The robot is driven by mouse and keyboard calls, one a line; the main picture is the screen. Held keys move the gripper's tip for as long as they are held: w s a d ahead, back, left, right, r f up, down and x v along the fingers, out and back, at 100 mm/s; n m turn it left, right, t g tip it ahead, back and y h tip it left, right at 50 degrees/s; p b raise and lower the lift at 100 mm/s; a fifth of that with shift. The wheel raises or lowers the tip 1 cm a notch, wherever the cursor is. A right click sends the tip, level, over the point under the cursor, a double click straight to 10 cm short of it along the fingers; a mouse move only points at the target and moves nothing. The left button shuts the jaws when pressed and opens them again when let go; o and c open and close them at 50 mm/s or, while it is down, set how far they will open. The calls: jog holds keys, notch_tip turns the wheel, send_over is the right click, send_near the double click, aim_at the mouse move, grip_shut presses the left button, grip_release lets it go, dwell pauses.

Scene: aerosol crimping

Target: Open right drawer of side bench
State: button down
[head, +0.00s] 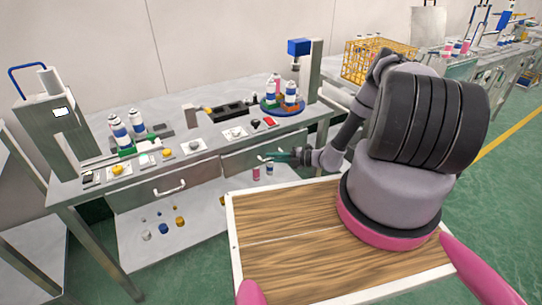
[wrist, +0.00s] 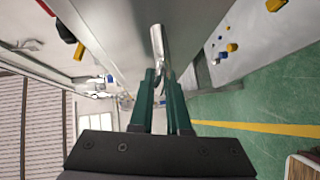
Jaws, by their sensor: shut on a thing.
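The side bench (head: 95,195) is a grey metal table with two drawers under its top. The right drawer (head: 236,161) has a plain grey front, seen close up in the wrist view (wrist: 112,40). Its bar handle (wrist: 157,42) lies between the green fingers of my gripper (wrist: 160,80), which is shut on it. In the head view my gripper (head: 280,157) is at the right drawer's front and hides the handle. I cannot tell whether this drawer stands out from the bench. The left drawer (head: 150,192) looks closed, with a bare handle (head: 170,190).
Bottles, a blue turntable (head: 283,109) and small fixtures stand on the bench top. Small caps and containers sit on the lower shelf (head: 200,215). A wooden-topped tray (head: 290,235) lies in front of me below my arm. Green floor (head: 500,200) is clear at right.

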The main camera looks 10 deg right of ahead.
jog(key=s+d, duration=0.3)
jog(key=s, duration=0.6)
jog(key=s+d, duration=0.3)
jog(key=s, duration=0.6)
jog(key=shift+s, duration=0.4)
jog(key=shift+d, duration=0.15)
jog(key=c, duration=0.9)
grip_release()
jog(key=v, duration=1)
jog(key=shift+s+d, duration=0.15)
jog(key=shift+d, duration=0.15)
